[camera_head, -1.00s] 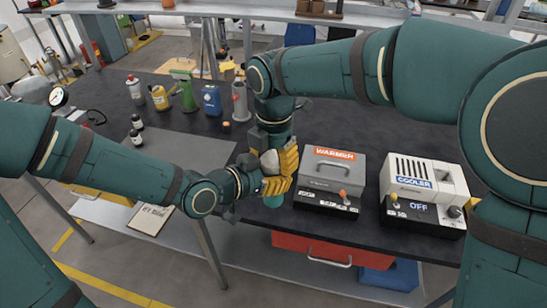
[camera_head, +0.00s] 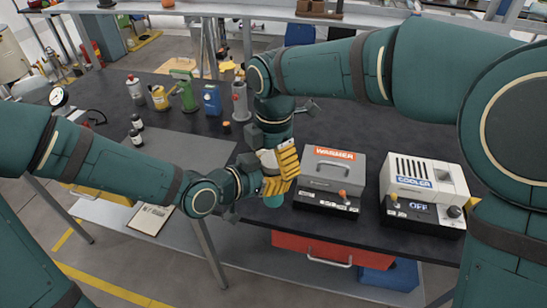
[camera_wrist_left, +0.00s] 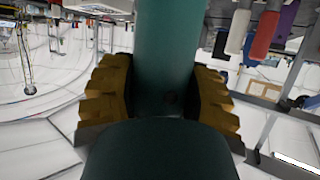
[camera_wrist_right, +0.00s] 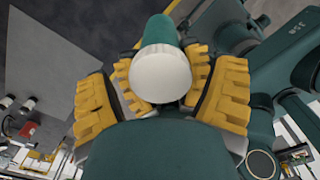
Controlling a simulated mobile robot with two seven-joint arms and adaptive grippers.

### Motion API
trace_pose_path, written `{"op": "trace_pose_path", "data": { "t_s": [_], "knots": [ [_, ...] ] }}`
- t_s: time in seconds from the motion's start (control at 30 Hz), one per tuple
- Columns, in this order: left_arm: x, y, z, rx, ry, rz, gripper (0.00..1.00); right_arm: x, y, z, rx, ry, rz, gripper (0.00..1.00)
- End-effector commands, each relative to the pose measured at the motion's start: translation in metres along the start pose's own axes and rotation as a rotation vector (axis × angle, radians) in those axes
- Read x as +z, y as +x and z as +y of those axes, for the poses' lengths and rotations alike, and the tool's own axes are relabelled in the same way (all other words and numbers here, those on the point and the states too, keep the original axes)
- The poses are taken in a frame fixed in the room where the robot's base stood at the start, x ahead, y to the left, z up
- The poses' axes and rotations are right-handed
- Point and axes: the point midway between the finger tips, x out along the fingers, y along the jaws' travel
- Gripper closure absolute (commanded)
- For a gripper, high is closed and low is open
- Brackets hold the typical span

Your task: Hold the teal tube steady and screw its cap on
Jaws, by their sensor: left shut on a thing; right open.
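The teal tube (camera_wrist_left: 165,50) stands between the yellow fingers of my left gripper (camera_wrist_left: 165,100), which is shut on it. In the head view the tube's lower end (camera_head: 273,201) shows below my left gripper (camera_head: 277,172), near the table's front edge. The pale cap (camera_wrist_right: 161,75) sits at the tube's end in the right wrist view; I cannot tell how tight it is. My right gripper (camera_wrist_right: 162,100) points down from above, open, with its fingers on either side of the cap and apart from it.
The grey warmer box (camera_head: 328,178) stands close right of the grippers, and the white cooler (camera_head: 424,190) farther right. Several bottles and cans, including a blue can (camera_head: 212,100) and a green one (camera_head: 184,92), stand at the back left. A grey mat (camera_head: 185,150) lies left.

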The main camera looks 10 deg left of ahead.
Motion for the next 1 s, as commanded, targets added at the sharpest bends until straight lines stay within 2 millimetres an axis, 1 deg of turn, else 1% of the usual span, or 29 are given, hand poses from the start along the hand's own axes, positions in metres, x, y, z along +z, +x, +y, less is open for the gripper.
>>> {"op": "trace_pose_path", "data": {
  "t_s": [0.07,0.3,0.4,0.8,0.87,1.0],
  "knots": [
    [-0.001,0.0,0.0,0.0,0.001,0.002,1.0,0.0,-0.005,0.001,0.003,0.0,0.0,0.16],
    [-0.001,0.0,0.0,-0.001,0.001,0.002,1.0,0.0,-0.035,0.0,0.003,0.001,0.0,0.16],
    [-0.001,0.0,0.0,-0.001,0.001,0.002,1.0,0.0,-0.043,0.0,0.002,0.0,0.0,0.16],
    [-0.001,0.0,0.0,-0.001,0.001,0.002,1.0,0.0,-0.046,0.0,0.0,-0.007,0.001,0.15],
    [-0.001,0.0,0.0,-0.001,0.001,0.002,1.0,0.0,-0.047,0.0,-0.001,-0.024,0.002,0.15],
    [-0.001,0.0,0.0,-0.001,0.001,0.002,1.0,0.0,-0.057,0.001,-0.003,-0.108,0.005,0.15]
  ]
}}
